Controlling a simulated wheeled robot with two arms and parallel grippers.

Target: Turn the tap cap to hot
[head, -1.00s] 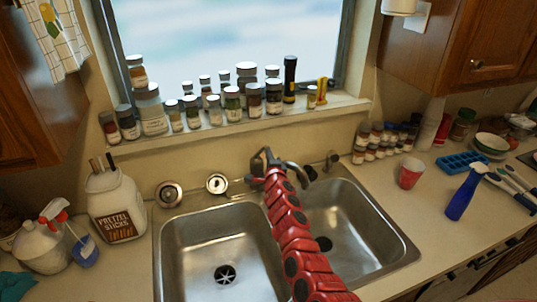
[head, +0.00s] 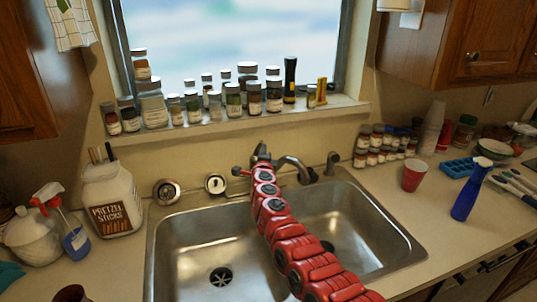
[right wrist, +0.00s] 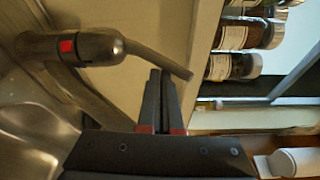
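The metal tap (head: 294,163) stands behind the double sink, its curved spout pointing over the right basin. In the right wrist view the tap cap (right wrist: 98,44) is a grey rounded cylinder with a red square mark and a thin dark lever reaching to the right. My right gripper (right wrist: 161,73) has its two black fingers together, with nothing seen between them. Its tips are close to the lever; whether they touch it I cannot tell. In the head view my red right arm crosses the sink and hides part of the tap. My left gripper is not in view.
Many jars (head: 233,100) line the window sill behind the tap.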

